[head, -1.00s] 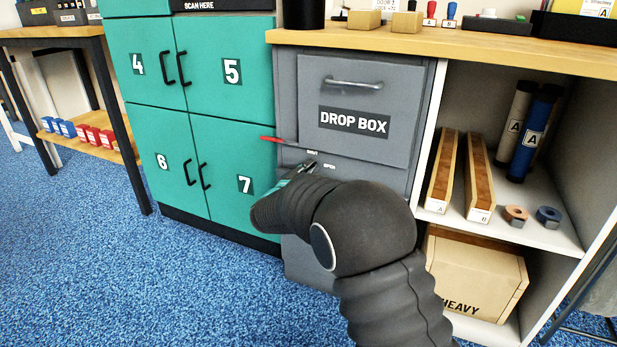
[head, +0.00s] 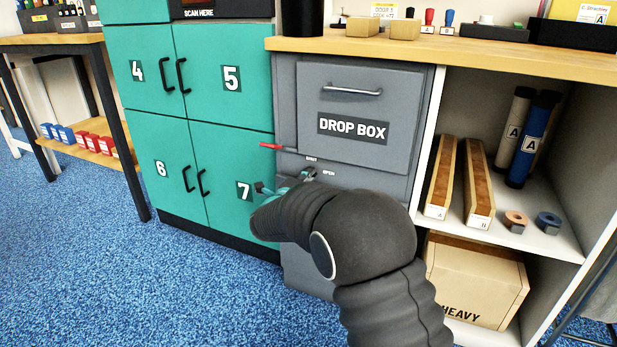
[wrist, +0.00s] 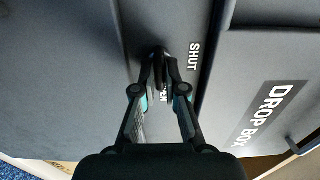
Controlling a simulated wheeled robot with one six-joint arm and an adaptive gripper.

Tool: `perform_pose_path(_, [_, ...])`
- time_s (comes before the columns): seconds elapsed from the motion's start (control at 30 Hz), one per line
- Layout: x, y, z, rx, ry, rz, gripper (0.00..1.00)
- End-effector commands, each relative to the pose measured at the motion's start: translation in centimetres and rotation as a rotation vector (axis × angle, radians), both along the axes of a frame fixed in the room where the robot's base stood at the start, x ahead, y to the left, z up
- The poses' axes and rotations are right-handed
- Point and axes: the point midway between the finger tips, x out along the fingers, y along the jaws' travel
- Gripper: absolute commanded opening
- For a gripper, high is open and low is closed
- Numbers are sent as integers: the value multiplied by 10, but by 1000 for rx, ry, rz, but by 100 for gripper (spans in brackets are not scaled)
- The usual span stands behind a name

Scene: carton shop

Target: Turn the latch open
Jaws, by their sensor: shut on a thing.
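The latch (wrist: 160,66) is a small dark piece on the grey front of the drop box unit, below its drawer. In the wrist view my gripper (wrist: 161,84) has its two fingertips closed together on it. The SHUT label lies to the upper right of the fingertips, and the OPEN label is partly hidden behind the right finger. In the head view my gripper (head: 306,175) is against the front beside the OPEN label, and my arm hides most of the latch. A red-tipped bar (head: 272,146) sticks out leftward just above; I cannot tell whether it joins the latch.
Teal lockers (head: 232,165) stand close on the left. The drop box drawer (head: 352,105) with its handle is just above the latch. An open shelf (head: 510,232) with tubes, long boxes and a HEAVY carton (head: 470,285) is at right. Blue carpet is clear at front left.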

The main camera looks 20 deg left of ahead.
Motion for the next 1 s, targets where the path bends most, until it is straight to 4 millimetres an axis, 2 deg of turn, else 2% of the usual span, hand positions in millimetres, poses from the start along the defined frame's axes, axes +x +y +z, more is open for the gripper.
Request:
perform_pose_path(0.53, [3, -2, 4, 28, -8, -3, 0])
perform_pose_path(0.57, [3, -2, 4, 28, -8, -3, 15])
perform_pose_path(0.6, [3, -2, 4, 28, -8, -3, 25])
perform_pose_path(0.63, [3, -2, 4, 28, -8, -3, 33])
perform_pose_path(0.67, [3, -2, 4, 29, -7, -3, 35])
perform_pose_path(1.0, [-1, 2, 1, 25, -4, 3, 35])
